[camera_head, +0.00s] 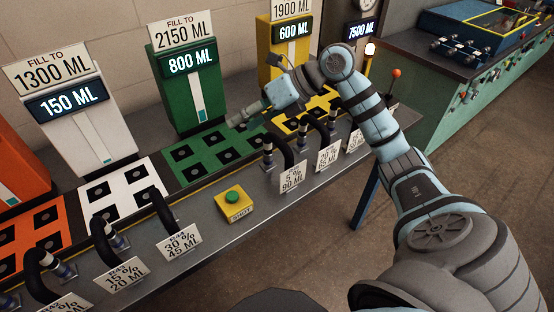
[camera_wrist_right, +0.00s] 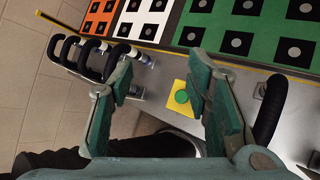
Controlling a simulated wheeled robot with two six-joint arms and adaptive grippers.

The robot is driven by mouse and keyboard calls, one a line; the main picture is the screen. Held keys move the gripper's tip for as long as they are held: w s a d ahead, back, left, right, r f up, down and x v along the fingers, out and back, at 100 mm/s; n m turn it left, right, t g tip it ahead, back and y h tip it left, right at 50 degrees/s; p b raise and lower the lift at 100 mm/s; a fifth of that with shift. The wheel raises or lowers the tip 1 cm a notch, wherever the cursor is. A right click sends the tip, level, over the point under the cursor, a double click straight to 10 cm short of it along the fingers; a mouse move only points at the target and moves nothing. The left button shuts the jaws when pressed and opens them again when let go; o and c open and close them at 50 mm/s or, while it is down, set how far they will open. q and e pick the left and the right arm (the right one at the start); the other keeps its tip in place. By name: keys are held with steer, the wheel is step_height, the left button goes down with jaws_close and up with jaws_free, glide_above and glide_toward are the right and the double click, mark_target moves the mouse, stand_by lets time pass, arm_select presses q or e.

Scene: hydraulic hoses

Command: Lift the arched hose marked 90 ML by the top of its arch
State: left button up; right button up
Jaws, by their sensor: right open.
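The arched hose marked 90 ML (camera_head: 288,150) is a black arch with a fitting at its far end, standing on the grey bench behind its white 90 ML card (camera_head: 291,177). My right gripper (camera_head: 236,118) is left of this hose, above the green block and apart from the hose. In the right wrist view its two green fingers (camera_wrist_right: 160,72) are spread and empty, and the yellow box with a green button shows between them. A black arch at the right of that view (camera_wrist_right: 269,110), outside the fingers and partly covered, appears to be the same hose. My left gripper is out of view.
A yellow button box (camera_head: 234,206) sits on the bench's front edge. More arched hoses with cards stand on both sides, including the 45 ML one (camera_head: 165,211). Green (camera_head: 187,75), white and yellow dispensers stand behind. The bench between button and 90 ML card is clear.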

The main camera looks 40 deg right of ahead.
steer(key=s+d+m+g+h, duration=0.25)
steer(key=d+h, duration=0.25)
steer(key=d, duration=0.7)
steer(key=b, duration=0.4)
glide_toward(281, 139)
step_height(281, 139, down, 2)
steer(key=shift+h, duration=0.4)
steer(key=x, duration=0.3)
steer(key=p+x, duration=0.1)
steer(key=x, duration=0.2)
steer(key=a+x, duration=0.1)
steer(key=x, duration=0.2)
steer(key=shift+w, duration=0.35)
steer(key=shift+w+a, duration=0.1)
steer(key=shift+c, duration=0.2)
jaws_close()
